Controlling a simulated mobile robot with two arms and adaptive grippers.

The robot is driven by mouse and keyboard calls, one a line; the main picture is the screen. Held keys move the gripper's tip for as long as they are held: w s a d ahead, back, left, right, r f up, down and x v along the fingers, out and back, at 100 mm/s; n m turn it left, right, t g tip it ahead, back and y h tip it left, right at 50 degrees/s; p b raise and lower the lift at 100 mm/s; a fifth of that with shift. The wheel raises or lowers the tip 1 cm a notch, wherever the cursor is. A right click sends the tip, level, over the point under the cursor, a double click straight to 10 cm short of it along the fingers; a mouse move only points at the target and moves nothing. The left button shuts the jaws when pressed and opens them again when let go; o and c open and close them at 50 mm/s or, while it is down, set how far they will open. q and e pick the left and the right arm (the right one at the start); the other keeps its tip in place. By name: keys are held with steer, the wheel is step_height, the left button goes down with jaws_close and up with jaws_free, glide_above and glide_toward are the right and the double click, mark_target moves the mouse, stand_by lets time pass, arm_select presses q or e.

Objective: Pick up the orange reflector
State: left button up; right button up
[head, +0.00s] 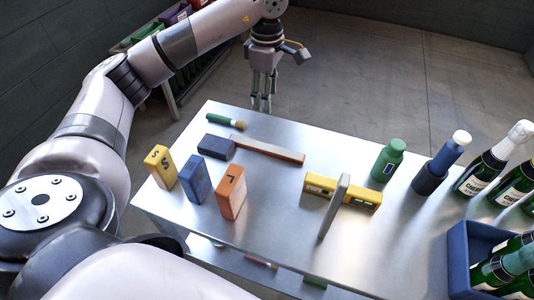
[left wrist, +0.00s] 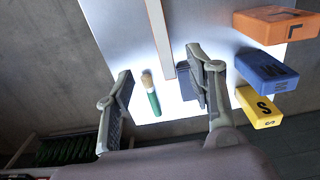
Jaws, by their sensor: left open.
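The orange block marked L (head: 231,192) stands upright on the metal table, right of the blue block (head: 196,180). It also shows at the top right of the left wrist view (left wrist: 275,25). Nothing looks plainly like a reflector; this block is the one wholly orange thing. My right gripper is not in view.
A yellow block (head: 161,167) stands left of the blue one. A long orange-edged strip (head: 268,150), a dark blue block (head: 216,147) and the brush (head: 226,121) lie behind. A yellow level (head: 318,185), grey plate (head: 335,208), green bottle (head: 388,160) and blue crate (head: 460,250) are right.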

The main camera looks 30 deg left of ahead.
arm_select(q)
steer(key=f, duration=0.2)
steer(key=p, duration=0.2)
glide_above(266, 147)
step_height(266, 147, down, 11)
steer(key=shift+d+f, duration=0.1)
steer(key=shift+d, duration=0.05)
steer(key=shift+f, duration=0.6)
steer(key=f+p, duration=0.1)
steer(key=f, duration=0.3)
steer(key=shift+a+f, duration=0.15)
steer(key=shift+a, duration=0.05)
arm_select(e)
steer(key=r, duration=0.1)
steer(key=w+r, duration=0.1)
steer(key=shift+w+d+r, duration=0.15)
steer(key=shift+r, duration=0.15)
arm_select(q)
jaws_close()
